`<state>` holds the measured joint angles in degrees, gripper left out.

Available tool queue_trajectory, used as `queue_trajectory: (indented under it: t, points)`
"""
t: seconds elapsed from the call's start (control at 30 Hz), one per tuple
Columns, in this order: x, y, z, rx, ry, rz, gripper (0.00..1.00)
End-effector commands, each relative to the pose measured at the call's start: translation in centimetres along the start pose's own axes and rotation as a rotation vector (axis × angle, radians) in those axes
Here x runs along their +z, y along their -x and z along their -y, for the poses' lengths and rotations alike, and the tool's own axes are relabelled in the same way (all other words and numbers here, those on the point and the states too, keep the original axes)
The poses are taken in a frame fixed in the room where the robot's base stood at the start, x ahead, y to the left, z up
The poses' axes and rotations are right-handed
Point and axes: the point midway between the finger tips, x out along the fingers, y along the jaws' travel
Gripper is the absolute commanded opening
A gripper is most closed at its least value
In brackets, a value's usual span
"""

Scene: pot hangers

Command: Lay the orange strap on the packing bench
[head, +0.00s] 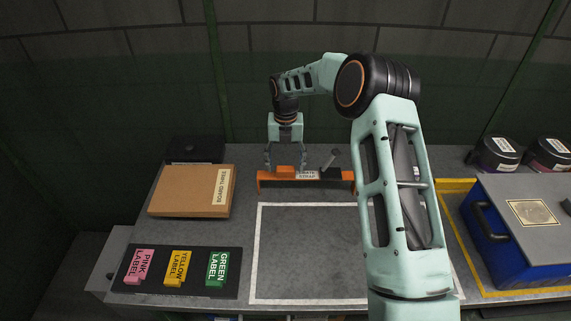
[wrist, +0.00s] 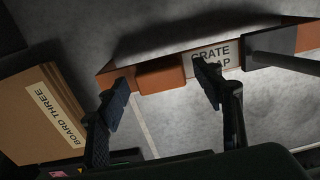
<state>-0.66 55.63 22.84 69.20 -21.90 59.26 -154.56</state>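The orange strap (head: 325,177) is a long bar with short legs at its ends and a white "CRATE STRAP" label. It stands on the grey packing bench (head: 200,258), along the back edge of a white-outlined area. A raised orange block (wrist: 160,73) is on the strap, left of the label. My gripper (head: 285,165) points down over this block. In the wrist view the two fingers (wrist: 162,92) are spread with the block between and beyond them. Gaps show on both sides, so my gripper looks open and empty.
A dark lever (head: 330,158) rises from the strap's right part. A cardboard stack (head: 185,192) lies left, with a black case (head: 195,149) behind. A label tray (head: 200,285) is front left. A blue crate (head: 490,245) stands right in a yellow outline. The white-outlined area (head: 310,250) is clear.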

Motion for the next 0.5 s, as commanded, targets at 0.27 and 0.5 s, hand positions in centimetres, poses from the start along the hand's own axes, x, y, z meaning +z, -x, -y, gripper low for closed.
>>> queue_trajectory:
  t: [0.27, 0.5]
  points:
    - [0.1, 0.9, 0.0, 0.000, 0.000, 0.002, 0.60]
    - [0.1, 5.4, 0.0, 0.001, -0.001, 0.005, 0.60]
